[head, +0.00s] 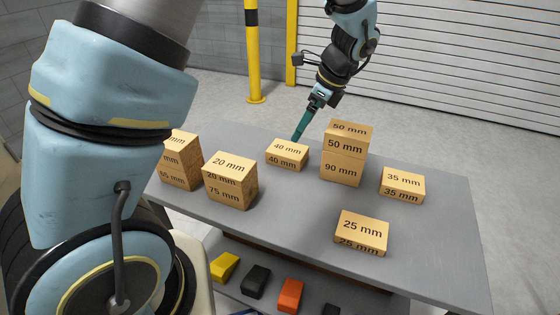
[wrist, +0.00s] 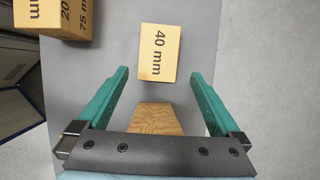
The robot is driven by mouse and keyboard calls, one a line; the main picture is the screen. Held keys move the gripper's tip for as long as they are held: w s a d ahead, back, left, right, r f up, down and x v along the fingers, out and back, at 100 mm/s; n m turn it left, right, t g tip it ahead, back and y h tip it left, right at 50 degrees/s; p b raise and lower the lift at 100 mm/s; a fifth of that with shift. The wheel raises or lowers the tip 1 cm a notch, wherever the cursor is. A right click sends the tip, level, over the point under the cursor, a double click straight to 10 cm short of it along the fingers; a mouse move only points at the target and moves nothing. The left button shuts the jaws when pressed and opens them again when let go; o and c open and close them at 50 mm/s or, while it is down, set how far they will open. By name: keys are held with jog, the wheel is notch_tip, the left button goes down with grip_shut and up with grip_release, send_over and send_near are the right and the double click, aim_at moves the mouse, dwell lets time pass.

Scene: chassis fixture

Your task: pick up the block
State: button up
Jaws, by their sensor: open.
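Several light wooden blocks with printed sizes stand on the grey table; the task does not say which is meant. The 40 mm block (head: 287,155) lies near the far edge and also shows in the wrist view (wrist: 159,52), straight ahead between the fingertip lines. My gripper (head: 298,136) has teal fingers, with tips just behind and above that block in the head view. In the wrist view my gripper (wrist: 159,73) is open, fingers wide apart. A wood-grained piece (wrist: 154,119) shows between the fingers near the palm; I cannot tell which thing it is.
The 50/90 mm stack (head: 344,165) stands tall right of the 40 mm block. The 20/75 mm block (head: 230,185), 35 mm block (head: 402,187) and 25 mm block (head: 361,235) stand around. Coloured pieces lie on a lower shelf (head: 310,292). The table's right front is clear.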

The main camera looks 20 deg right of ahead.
aim_at(289, 149)
jog(key=x, duration=0.4)
jog(key=shift+w+f, duration=0.1)
jog(key=shift+f, duration=0.2)
jog(key=x, duration=0.2)
jog(key=p+x, duration=0.1)
jog(key=x, duration=0.1)
jog(key=shift+w+a+f, duration=0.1)
jog(key=shift+a+f, duration=0.1)
jog(key=shift+a, duration=0.2)
jog(key=shift+w+a+f, duration=0.15)
jog(key=shift+w+f, duration=0.05)
jog(key=shift+f, duration=0.35)
jog(key=shift+f, duration=0.2)
jog(key=c, duration=1.2)
